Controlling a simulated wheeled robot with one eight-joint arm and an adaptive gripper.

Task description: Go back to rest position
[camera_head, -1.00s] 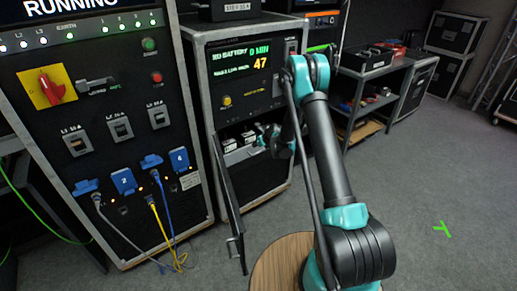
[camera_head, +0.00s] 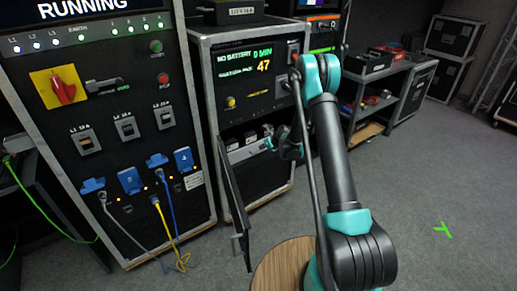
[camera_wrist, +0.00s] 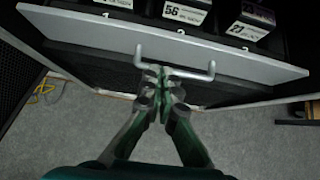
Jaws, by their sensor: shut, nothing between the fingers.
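My gripper (camera_wrist: 166,74) is shut and empty in the wrist view, with its fingertips at the metal bar handle (camera_wrist: 208,76) of a drawer (camera_wrist: 100,38). The fingers overlap the handle in the picture; I cannot tell if they touch it. My arm reaches from the lower right toward the rack.
The rack's door (camera_head: 234,205) hangs open toward me. The power cabinet (camera_head: 110,110) with blue plugs and cables is at the left. A shelf table (camera_head: 372,78) stands behind my arm.

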